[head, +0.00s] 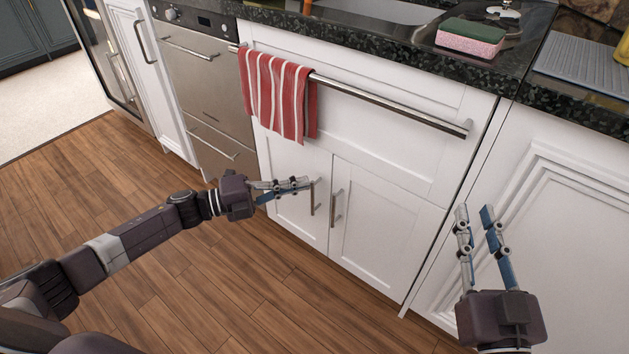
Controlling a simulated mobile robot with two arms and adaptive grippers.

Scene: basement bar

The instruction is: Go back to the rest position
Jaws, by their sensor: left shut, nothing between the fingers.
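My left gripper (308,185) is shut and empty. Its arm reaches in from the left, and its fingertips show in front of the white cabinet doors, close to the left door's handle (312,197); whether they touch it I cannot tell. My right gripper (474,212) points up the picture in front of the white cabinet front at the right. Its two fingers are apart with nothing between them, so it is open.
A red striped towel (279,97) hangs on a long metal bar (400,107) below the dark counter (350,40). A pink and green sponge (470,38) lies near the sink. A steel drawer appliance (208,90) stands left. Wooden floor (220,290) is clear.

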